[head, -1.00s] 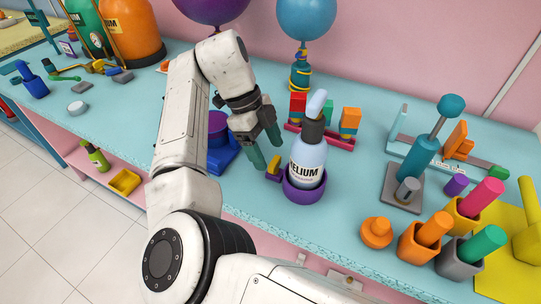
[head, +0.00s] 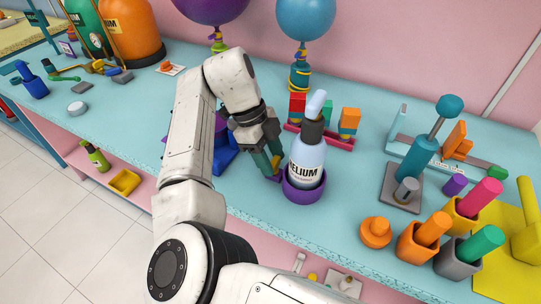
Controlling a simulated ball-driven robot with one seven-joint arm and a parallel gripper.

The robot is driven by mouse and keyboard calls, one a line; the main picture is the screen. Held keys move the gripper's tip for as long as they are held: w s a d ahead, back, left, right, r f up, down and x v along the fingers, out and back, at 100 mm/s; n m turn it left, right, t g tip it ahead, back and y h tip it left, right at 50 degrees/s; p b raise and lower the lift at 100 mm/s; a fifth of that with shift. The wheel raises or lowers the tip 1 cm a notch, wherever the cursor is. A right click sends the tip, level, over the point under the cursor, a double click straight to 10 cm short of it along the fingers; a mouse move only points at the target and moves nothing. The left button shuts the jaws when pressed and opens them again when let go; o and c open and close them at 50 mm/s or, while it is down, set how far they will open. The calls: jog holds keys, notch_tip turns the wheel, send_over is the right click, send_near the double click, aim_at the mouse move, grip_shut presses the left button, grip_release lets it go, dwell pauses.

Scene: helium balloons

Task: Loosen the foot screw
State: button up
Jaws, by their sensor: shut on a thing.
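A small white bottle (head: 307,165) marked HELIUM, with a dark collar and a pale blue tip, stands upright in a purple round holder (head: 302,193). The fingers hide most of the screw and the holder's left side.
A red rack (head: 320,138) with coloured blocks stands behind the bottle. A blue stand (head: 223,158) is left of my gripper, partly behind my arm. A teal press (head: 420,160), an orange knob (head: 376,232) and coloured cups stand at right. The table's front edge is close.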

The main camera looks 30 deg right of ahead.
jog(key=shift+c, duration=1.4)
jog(key=shift+a+n+p, duration=0.1)
jog(key=shift+n+p, duration=0.4)
jog(key=shift+n, duration=0.3)
jog(key=o, duration=1)
jog(key=shift+o, duration=0.2)
jog(key=shift+t, duration=0.3)
jog(key=v, duration=1)
jog(key=shift+a+r, duration=0.2)
jog(key=shift+r, duration=0.1)
jog(key=shift+w, duration=0.1)
jog(key=shift+c, duration=0.3)
